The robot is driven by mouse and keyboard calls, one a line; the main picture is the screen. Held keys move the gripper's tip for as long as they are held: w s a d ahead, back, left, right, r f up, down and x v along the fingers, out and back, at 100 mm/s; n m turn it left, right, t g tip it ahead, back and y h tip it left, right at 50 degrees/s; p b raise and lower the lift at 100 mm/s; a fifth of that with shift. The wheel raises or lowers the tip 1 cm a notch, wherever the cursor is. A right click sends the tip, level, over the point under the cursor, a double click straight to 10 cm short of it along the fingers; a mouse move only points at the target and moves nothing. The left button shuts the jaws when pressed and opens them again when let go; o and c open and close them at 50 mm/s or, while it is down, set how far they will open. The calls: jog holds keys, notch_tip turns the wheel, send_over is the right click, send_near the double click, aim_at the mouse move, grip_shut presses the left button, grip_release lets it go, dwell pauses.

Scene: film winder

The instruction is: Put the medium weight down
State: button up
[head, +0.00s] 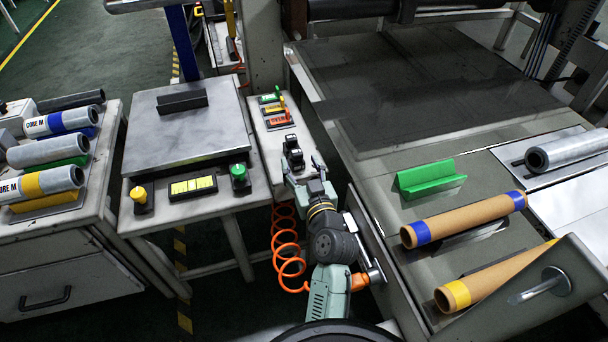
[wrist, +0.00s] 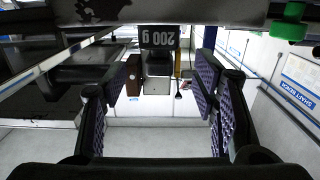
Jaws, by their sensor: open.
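My gripper (head: 293,158) is at the narrow grey bench in the head view, with its wrist below and its fingers toward the bench top. In the wrist view my gripper (wrist: 160,88) is open, its two purple-padded fingers wide apart with a clear gap between them. A dark weight marked "200 g" (wrist: 158,38) shows upside down at the top of the wrist view, beyond the fingers and gripped by neither. In the head view I cannot clearly tell the weight from the black fingers.
A scale-like metal plate (head: 180,135) is at left. A green block (head: 430,178) and brown cores (head: 465,218) lie at right. An orange coiled hose (head: 288,240) hangs below.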

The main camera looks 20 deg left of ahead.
jog(key=shift+v, duration=1.2)
